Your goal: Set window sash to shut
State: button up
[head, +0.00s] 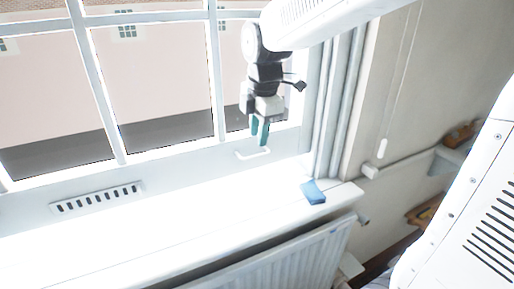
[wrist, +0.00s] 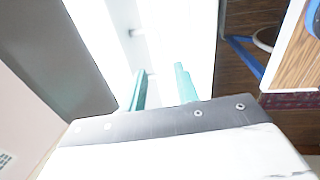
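The window sash (head: 108,108) is a white-barred frame with glass panes, filling the upper left of the head view. A white bar handle (head: 253,155) sits on its pale lower part. I cannot tell from here how far the sash stands open. My gripper (head: 261,134) has teal fingers pointing down, just above the handle in the picture; contact is not clear. In the wrist view my gripper (wrist: 162,84) has its two fingers apart with nothing seen held between them. A small pale fitting (wrist: 135,32) shows beyond the fingers, against bright white.
A slotted vent (head: 97,198) lies left on the white surface below the panes. A blue sponge-like block (head: 313,192) lies at the right end of the sill (head: 130,240). A radiator (head: 285,262) stands below.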

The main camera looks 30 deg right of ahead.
aim_at(257, 157)
jog(key=f, duration=0.5)
jog(key=shift+w+f, duration=0.15)
jog(key=shift+w, duration=0.25)
grip_shut()
jog(key=shift+f, duration=0.1)
